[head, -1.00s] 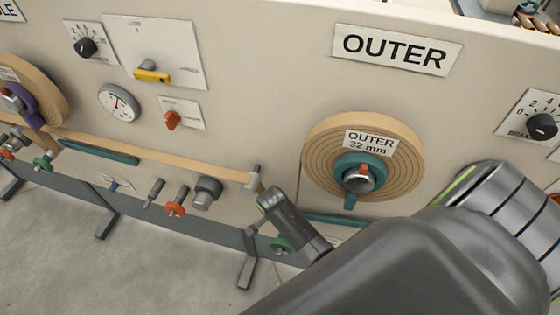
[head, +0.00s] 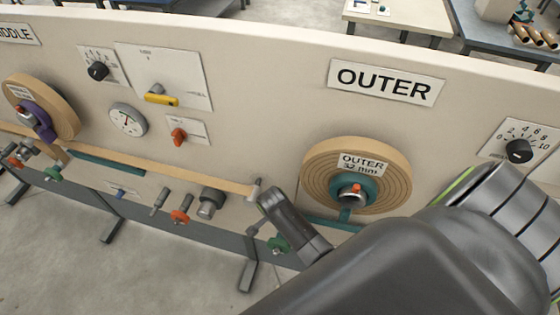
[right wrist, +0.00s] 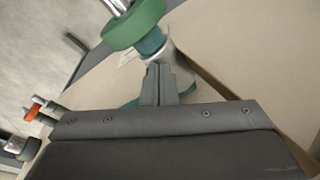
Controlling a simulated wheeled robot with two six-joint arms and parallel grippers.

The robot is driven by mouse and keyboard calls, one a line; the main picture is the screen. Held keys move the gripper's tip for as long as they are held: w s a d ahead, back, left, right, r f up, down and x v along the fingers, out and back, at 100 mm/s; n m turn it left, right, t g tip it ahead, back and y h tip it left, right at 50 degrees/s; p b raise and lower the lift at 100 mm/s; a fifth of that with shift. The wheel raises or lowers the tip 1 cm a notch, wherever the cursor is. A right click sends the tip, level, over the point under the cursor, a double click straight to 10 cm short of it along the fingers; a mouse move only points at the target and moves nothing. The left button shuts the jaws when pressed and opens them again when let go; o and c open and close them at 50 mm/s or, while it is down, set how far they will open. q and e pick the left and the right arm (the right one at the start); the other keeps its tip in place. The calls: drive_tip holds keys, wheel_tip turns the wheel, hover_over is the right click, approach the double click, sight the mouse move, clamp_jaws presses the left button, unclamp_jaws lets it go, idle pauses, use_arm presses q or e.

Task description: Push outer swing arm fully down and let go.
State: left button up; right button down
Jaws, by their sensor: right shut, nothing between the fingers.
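The outer paper roll (head: 395,190), with its "OUTER 32 mm" label and teal hub, hangs on the beige panel under the OUTER sign (head: 386,83). Below left of it is a green ring (head: 278,244), partly behind my right arm; I take it to be on the outer swing arm, most of which is hidden. In the right wrist view a green ring (right wrist: 133,25) with a metal end is just beyond the fingertips. My right gripper (right wrist: 158,70) is shut and empty, close to that ring's teal and pale mount; contact cannot be told. My left gripper is out of view.
A tan tape (head: 170,168) runs along the panel to a small grey post (head: 254,189) beside my right arm. A grey cylinder (head: 210,203) and an orange-red ring (head: 180,216) stick out left of it. Open floor (head: 180,270) lies in front.

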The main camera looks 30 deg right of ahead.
drive_tip(key=shift+r+p, duration=0.35)
drive_tip(key=shift+r, duration=0.6)
wheel_tip(320, 180, up, 7)
drive_tip(key=shift+f, duration=0.15)
idle(0.4)
